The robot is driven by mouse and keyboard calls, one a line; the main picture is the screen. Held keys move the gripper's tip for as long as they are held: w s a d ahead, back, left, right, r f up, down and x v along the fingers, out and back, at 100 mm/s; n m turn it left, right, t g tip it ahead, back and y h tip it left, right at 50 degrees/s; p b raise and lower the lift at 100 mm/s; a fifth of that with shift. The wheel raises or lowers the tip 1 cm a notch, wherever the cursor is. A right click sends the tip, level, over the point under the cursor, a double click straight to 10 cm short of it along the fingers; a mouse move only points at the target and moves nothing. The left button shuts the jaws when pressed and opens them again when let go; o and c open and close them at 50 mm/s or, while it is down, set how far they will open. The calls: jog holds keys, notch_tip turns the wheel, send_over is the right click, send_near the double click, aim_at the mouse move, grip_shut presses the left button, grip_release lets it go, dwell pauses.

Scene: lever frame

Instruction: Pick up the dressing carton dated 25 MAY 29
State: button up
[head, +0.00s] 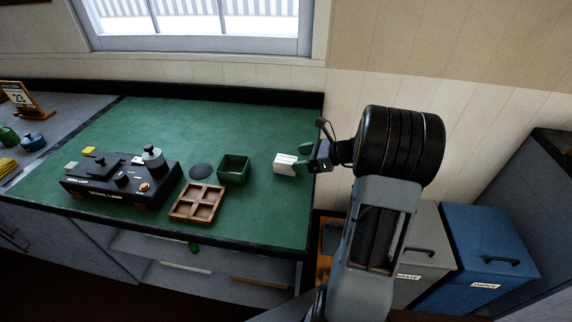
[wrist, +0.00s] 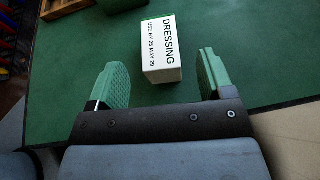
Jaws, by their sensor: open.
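The dressing carton (wrist: 161,48) is a small white box on the green worktop. In the wrist view its top reads DRESSING, USE BY 25 MAY 29. It also shows in the head view (head: 284,165), near the right end of the worktop. My gripper (wrist: 158,85) is open, its two green fingers spread wide. The carton lies ahead of the gripper, between the lines of the fingers, with its near end around fingertip level. I see no finger touching it. In the head view my gripper (head: 307,161) is just right of the carton.
A green open box (head: 234,169) stands left of the carton, with a wooden divided tray (head: 197,202) in front of it. A dark lever device (head: 121,181) stands further left. The green worktop (head: 265,218) is clear in front of the carton. Its right edge is close.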

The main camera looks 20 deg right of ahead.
aim_at(288, 159)
jog(key=shift+x, duration=2.9)
jog(key=shift+c, duration=0.2)
jog(key=c, duration=1)
jog(key=shift+o, duration=0.2)
jog(key=shift+r, duration=0.1)
